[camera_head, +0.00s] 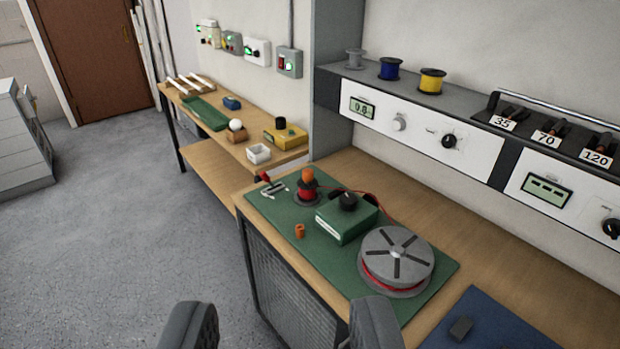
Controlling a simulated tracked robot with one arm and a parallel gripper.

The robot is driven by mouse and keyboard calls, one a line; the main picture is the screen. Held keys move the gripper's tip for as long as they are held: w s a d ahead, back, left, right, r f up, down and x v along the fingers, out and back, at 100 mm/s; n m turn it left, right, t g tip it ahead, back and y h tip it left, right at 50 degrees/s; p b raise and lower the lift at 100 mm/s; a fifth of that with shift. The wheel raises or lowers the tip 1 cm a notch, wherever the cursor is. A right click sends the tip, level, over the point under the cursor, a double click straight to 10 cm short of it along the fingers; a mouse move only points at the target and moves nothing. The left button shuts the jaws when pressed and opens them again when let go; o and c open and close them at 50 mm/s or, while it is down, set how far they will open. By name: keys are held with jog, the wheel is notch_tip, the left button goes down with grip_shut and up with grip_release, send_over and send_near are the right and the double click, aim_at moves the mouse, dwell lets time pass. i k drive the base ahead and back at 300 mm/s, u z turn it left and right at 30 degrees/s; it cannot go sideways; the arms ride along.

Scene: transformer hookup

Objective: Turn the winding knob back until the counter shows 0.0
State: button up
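A small counter display (362,107) sits at the left end of a white panel (425,130) on the back wall. Its digits look like 0.0 or 0.8, too small to tell. To its right are a pale knob (399,123) and a black knob (449,140). I cannot tell which is the winding knob. A green box (345,224) on the bench also bears a black knob (347,200). My gripper (282,325) is open at the bottom edge, its dark fingers wide apart with nothing between them. It is well away from the panel.
A grey reel with red wire (397,255) and an orange cylinder (299,231) are on the green mat (437,272). A second panel display (545,190) shows dashes. Spools (431,81) stand on the shelf. Free floor (130,230) lies left.

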aim_at(347, 200)
jog(key=u, duration=0.3)
jog(key=i, duration=1.55)
jog(key=z, duration=0.1)
